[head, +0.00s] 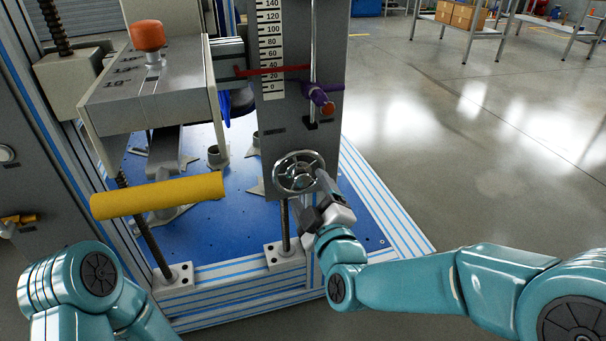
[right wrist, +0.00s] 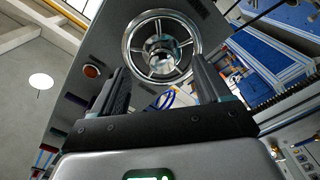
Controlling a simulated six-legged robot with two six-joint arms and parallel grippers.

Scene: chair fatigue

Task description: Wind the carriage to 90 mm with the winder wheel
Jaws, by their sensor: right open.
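The winder wheel (head: 299,173) is a silver spoked handwheel low on the grey panel (head: 270,130). In the right wrist view the wheel (right wrist: 161,47) faces me, beyond the fingertips. My right gripper (head: 318,187) is at the wheel's lower right in the head view. It is open, and in the right wrist view its two fingers (right wrist: 160,85) stand apart with the wheel's hub between and beyond them. I cannot tell whether they touch the rim. A white millimetre scale (head: 270,50) runs up the panel. A red pointer (head: 275,70) crosses it between 20 and 40. My left gripper is not in view.
A purple knob (head: 322,101) sits on a rod above the wheel. A yellow roller (head: 157,195) and an orange-red knob (head: 147,36) are to the left. The blue base plate (head: 210,240) lies below. Open floor (head: 480,140) is at right.

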